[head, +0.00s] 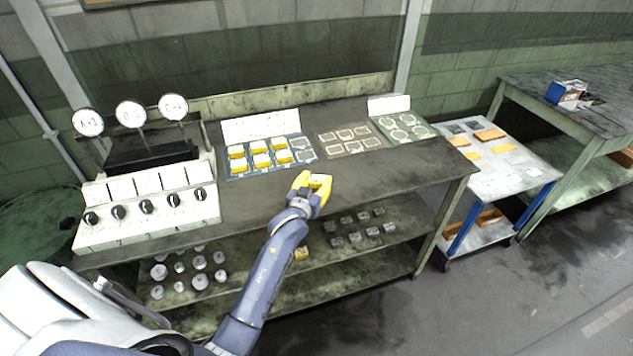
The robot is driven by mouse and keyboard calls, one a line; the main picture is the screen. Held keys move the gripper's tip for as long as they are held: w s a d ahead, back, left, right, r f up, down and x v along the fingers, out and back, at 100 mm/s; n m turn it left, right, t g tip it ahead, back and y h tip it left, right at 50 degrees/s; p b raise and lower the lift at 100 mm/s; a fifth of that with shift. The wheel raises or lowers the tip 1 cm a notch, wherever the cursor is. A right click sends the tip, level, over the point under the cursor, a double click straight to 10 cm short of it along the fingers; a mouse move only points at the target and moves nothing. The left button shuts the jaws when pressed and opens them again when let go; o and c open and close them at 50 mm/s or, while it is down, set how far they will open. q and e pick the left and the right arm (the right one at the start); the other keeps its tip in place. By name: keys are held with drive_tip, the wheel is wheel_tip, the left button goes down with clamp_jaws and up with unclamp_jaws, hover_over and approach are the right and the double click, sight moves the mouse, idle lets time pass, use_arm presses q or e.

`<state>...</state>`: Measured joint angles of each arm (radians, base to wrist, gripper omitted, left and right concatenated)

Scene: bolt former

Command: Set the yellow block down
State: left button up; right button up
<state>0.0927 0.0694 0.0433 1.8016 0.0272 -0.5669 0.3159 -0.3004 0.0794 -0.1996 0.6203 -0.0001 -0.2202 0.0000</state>
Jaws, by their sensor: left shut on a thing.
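My left gripper (312,189) has yellow fingers and is shut on a yellow block (320,181). It holds the block over the front part of the workbench top (385,178), right of and nearer than the blue mat (306,155). I cannot tell the exact gap between block and bench. Several yellow blocks (261,160) sit in marked spots on the blue mat; spots on its right side look empty. Another yellow block (301,254) lies on the lower shelf, beside my arm. My right gripper is not in view.
A gauge panel with knobs (145,205) fills the bench's left end. A brown mat (348,139) and a green mat (404,127) lie right of the blue one. Grey parts (201,281) stand on the shelf below. A cart (505,180) with orange pieces stands right.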

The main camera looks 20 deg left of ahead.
use_arm(q)
drive_tip(key=shift+f, duration=0.15)
drive_tip(key=o, duration=1.2)
drive_tip(key=v, duration=1.1)
drive_tip(key=shift+s, duration=0.5)
drive_tip(key=shift+c, duration=1)
